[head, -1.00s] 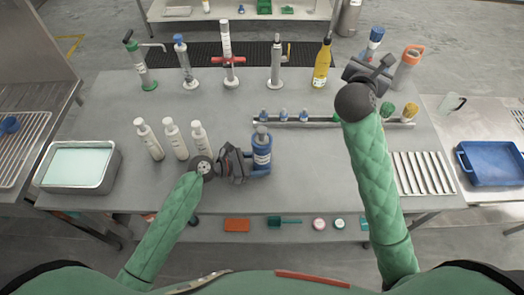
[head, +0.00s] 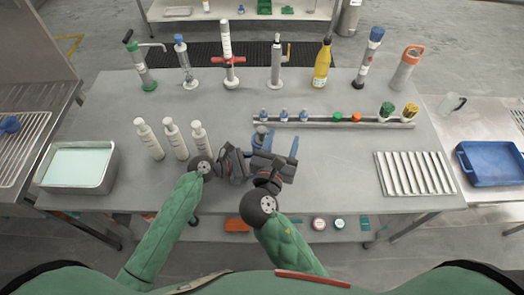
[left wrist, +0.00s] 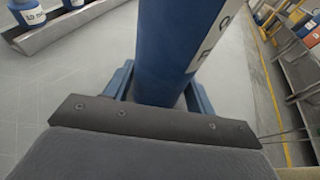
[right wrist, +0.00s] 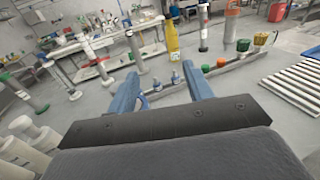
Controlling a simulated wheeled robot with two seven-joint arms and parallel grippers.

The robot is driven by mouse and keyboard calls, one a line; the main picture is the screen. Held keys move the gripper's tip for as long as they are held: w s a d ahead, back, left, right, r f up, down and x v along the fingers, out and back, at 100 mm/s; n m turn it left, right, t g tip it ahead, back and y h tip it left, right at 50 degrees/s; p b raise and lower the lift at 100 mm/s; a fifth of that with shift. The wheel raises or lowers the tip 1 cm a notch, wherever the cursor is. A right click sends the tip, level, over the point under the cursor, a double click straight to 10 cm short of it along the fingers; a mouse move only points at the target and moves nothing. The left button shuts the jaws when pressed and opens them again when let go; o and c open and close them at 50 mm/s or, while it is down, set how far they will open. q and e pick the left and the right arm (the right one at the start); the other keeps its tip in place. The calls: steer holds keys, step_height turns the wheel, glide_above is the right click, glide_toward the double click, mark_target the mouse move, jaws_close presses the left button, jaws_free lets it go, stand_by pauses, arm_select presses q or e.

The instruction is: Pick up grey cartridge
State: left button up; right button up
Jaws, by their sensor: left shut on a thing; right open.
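Grey-bodied cylinders stand upright in the back row: one with an orange top (head: 402,76), one with a dark blue top (head: 366,63), and one with a side handle (head: 276,70). I cannot tell which is the grey cartridge. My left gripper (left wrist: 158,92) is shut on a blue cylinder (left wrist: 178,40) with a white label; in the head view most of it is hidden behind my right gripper. My right gripper (right wrist: 163,88) is open beside it, and nothing shows between its fingers. It is well in front of the back row.
A rail of small capped containers (head: 316,123) crosses the table. White bottles (head: 175,139) stand left of my left gripper. A yellow bottle (head: 322,68) stands in the back row. A tray of pale liquid (head: 105,180) and a ribbed rack (head: 415,175) flank the table.

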mark_target(261, 133)
steer(key=s+a+f+n+y, duration=0.1)
steer(key=s+a+f+y, duration=0.1)
steer(key=s+a, duration=0.45)
steer(key=shift+t, duration=0.3)
steer(key=x, duration=0.7)
steer(key=shift+a, duration=0.3)
steer(key=shift+a+x, duration=0.15)
steer(key=shift+x, duration=1.15)
steer(key=shift+a+x, duration=0.15)
steer(key=shift+x, duration=1.15)
steer(key=shift+r, duration=0.2)
steer(key=c, duration=1)
